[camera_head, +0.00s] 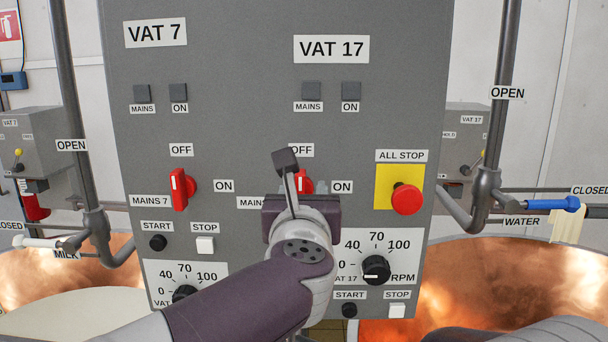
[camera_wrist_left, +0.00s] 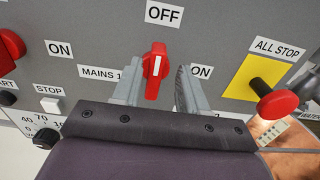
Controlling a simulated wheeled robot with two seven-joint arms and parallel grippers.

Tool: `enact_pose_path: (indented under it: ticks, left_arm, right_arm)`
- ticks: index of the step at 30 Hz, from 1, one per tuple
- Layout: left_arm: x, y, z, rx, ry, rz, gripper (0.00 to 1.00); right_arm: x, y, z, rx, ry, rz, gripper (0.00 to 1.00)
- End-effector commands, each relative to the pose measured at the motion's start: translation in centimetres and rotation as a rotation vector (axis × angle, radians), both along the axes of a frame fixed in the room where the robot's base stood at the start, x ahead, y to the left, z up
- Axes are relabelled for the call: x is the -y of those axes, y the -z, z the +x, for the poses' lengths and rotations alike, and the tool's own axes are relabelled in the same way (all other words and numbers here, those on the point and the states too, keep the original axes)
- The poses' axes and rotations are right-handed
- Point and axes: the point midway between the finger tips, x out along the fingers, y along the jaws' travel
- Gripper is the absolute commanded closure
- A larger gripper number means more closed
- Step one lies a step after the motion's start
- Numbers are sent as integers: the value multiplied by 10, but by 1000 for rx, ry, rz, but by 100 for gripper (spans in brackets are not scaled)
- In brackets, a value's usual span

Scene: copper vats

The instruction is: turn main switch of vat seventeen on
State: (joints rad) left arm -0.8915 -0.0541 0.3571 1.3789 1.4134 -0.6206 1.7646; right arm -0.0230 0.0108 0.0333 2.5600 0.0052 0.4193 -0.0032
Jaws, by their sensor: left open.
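The red main switch of vat 17 (camera_head: 304,181) is on the grey panel (camera_head: 240,120) under the VAT 17 label (camera_head: 331,48), partly hidden by my left gripper (camera_head: 306,189). In the left wrist view the switch (camera_wrist_left: 155,68) stands upright, its white mark toward OFF (camera_wrist_left: 165,14); the ON label (camera_wrist_left: 201,72) is to its right. My left gripper (camera_wrist_left: 157,84) is open there, with one finger on each side of the switch; I cannot tell whether they touch it. The vat 17 MAINS lamp (camera_head: 312,91) and ON lamp (camera_head: 351,91) look dark. My right gripper is not in view.
The vat 7 main switch (camera_head: 179,189) is to the left, also upright. The red ALL STOP button (camera_head: 406,199) sticks out on a yellow plate to the right. A speed knob (camera_head: 375,269) is below. Pipes and copper vats (camera_head: 470,275) flank the panel.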

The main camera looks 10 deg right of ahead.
Motion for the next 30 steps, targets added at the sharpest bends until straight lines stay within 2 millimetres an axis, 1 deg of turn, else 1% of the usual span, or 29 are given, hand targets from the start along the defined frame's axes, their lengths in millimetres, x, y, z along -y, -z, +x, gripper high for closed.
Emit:
enact_pose_path:
  ticks: [1, 3, 10, 11, 12, 14, 15, 23, 30]
  left_arm:
    - [1, -2, 5, -1, 0, 0, 57]
    - [2, 0, 8, -1, 0, 0, 57]
    - [2, 1, 9, 0, 0, 1, 57]
    - [2, 1, 9, 0, 0, 1, 61]
    - [2, 1, 9, 0, 0, 1, 74]
    - [2, 1, 9, 0, 0, 1, 93]
    - [2, 1, 9, 0, 0, 1, 100]
    - [3, 1, 9, 2, 1, 10, 100]
    - [4, 1, 9, 26, 1, 95, 100]
  right_arm:
    - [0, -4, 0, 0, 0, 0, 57]
    - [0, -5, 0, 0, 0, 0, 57]
    - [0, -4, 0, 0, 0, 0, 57]
    - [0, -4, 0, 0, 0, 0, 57]
    - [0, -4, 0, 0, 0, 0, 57]
    - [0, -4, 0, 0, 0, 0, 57]
    - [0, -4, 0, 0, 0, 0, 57]
    - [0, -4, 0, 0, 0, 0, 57]
    - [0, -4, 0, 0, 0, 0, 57]
